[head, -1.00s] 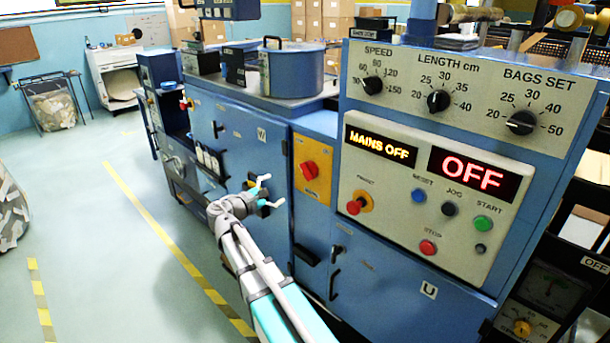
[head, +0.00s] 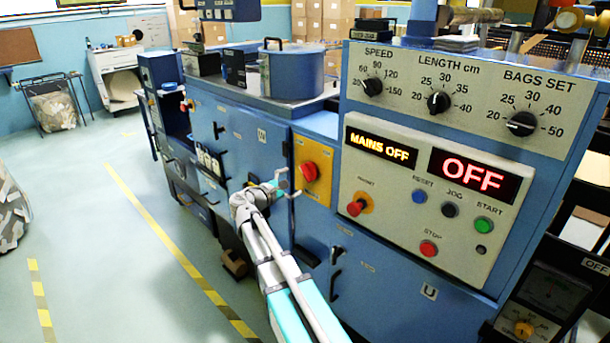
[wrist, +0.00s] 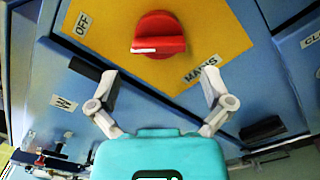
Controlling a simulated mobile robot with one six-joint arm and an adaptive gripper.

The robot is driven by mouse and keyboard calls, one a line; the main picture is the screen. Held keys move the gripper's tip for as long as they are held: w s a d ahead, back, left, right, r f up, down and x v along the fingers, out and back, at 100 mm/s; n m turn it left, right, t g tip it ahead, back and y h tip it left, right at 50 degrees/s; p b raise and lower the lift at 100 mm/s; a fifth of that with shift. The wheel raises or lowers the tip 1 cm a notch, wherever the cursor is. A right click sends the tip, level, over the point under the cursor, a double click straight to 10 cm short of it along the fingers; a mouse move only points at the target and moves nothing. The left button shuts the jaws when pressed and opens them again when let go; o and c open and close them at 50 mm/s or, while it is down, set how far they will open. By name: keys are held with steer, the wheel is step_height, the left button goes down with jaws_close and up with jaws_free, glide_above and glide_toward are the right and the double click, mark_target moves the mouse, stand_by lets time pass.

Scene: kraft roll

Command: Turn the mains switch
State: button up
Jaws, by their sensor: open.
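The mains switch (head: 310,171) is a red rotary knob on a yellow plate (head: 322,154) on the blue machine's front. In the wrist view the red knob (wrist: 159,34) sits just beyond the fingertips, with a white mark on its lower left edge. The plate carries an OFF label (wrist: 82,25) and a MAINS label (wrist: 201,71). My gripper (head: 285,184) is just left of and below the knob in the head view. In the wrist view my gripper (wrist: 160,85) is open and empty, its fingers spread wider than the knob and apart from it. The display (head: 380,147) reads MAINS OFF.
The control panel (head: 455,220) right of the switch has several buttons and a red OFF display (head: 475,174). Dark door handles (head: 334,270) stick out below. A blue pot (head: 292,70) stands on the machine top.

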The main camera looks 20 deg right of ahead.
mark_target(305, 175)
steer(key=shift+x, duration=3.5)
steer(key=c, duration=0.8)
steer(key=shift+a, duration=0.2)
steer(key=shift+s+d, duration=0.1)
